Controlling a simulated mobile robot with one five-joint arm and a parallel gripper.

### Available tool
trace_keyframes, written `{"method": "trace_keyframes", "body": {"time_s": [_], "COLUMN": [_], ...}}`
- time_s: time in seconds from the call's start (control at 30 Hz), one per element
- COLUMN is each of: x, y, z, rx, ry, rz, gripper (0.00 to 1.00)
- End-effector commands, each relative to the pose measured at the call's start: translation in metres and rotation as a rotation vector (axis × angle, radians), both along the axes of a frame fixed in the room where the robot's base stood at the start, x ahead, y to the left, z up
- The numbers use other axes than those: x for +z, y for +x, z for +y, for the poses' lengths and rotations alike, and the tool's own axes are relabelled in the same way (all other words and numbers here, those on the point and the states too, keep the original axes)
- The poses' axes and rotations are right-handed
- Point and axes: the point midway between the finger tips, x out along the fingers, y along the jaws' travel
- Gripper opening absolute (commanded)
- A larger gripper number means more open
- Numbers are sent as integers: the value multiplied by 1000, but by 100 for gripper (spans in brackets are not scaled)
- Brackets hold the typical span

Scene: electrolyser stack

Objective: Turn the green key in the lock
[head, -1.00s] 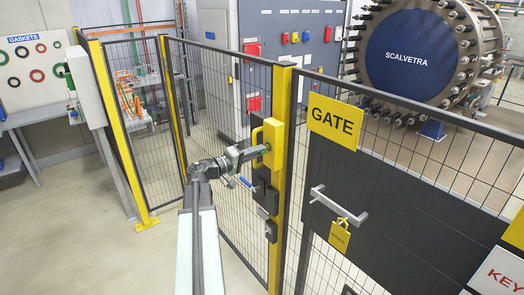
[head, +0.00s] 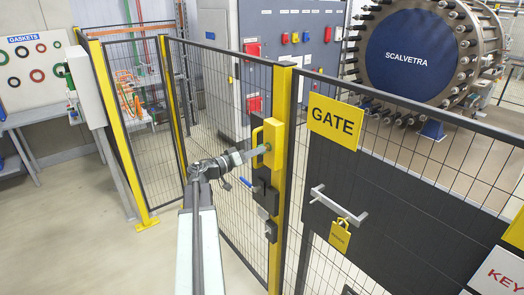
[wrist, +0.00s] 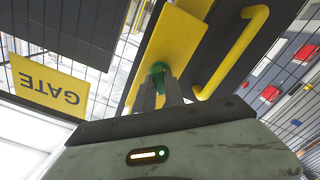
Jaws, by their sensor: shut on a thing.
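The green key (wrist: 158,69) sits in the yellow lock box (wrist: 176,50) on the yellow gate post, and the lock box (head: 274,143) also shows in the head view. My gripper (wrist: 160,88) is shut on the key's head, its two fingers close together around it. In the head view my gripper (head: 262,151) reaches the front of the lock box from the left. Only a sliver of green shows there, and the fingers hide most of the key. The keyhole itself is hidden.
A yellow handle (head: 256,138) stands out beside the lock box. A blue-tipped lever (head: 246,183) sits just below my gripper. The gate panel (head: 400,200) with a handle and yellow padlock (head: 340,236) is at the right. The floor at left is clear.

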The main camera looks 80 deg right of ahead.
Motion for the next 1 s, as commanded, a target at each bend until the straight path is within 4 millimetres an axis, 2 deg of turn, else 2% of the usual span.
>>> {"method": "trace_keyframes", "body": {"time_s": [0.23,0.5,0.73,1.0], "x": [1,1,1,1], "y": [0,1,1,1], "z": [-1,0,0,0], "rx": [1,3,3,4], "ry": [-202,-221,-417,-440], "rz": [-185,-203,-384,-407], "gripper": [0,0,0,0]}}
